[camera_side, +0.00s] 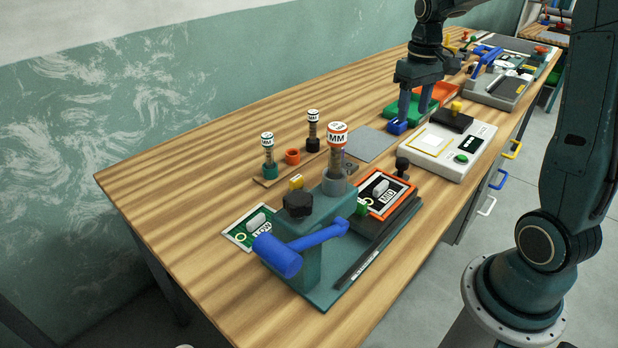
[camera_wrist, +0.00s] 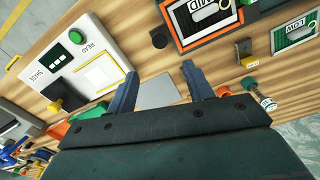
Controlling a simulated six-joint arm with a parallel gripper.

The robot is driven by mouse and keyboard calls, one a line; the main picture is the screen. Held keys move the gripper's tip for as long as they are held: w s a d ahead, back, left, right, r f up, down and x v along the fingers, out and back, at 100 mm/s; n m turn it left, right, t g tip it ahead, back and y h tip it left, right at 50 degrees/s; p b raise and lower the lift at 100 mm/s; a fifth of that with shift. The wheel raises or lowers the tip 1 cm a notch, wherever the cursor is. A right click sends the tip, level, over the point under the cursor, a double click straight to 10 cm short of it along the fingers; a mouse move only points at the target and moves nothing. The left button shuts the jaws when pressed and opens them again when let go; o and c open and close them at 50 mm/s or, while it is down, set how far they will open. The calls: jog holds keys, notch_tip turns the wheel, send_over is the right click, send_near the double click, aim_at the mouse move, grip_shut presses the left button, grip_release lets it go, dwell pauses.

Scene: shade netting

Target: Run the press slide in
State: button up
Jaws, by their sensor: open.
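The press (camera_side: 312,248) is a dark teal stand with a blue lever (camera_side: 300,246) and a round cap marked MM on top of its post. Its slide (camera_side: 408,205) carries an orange-framed black plate marked MID (camera_side: 386,194) and sits out to the right of the press head. A dark knob (camera_side: 402,164) stands at the slide's far end.
A white device with a green button (camera_side: 446,150) stands right of the grey pad (camera_side: 369,143). Two capped stamps (camera_side: 268,155) and an orange ring (camera_side: 292,156) are at the left. A green card (camera_side: 250,226) lies by the press. The table's left end is clear.

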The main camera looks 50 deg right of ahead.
aim_at(402, 160)
notch_tip(402, 160, down, 14)
jog(key=shift+r, duration=0.15)
dwell(0.7)
grip_shut()
jog(key=shift+a, duration=0.1)
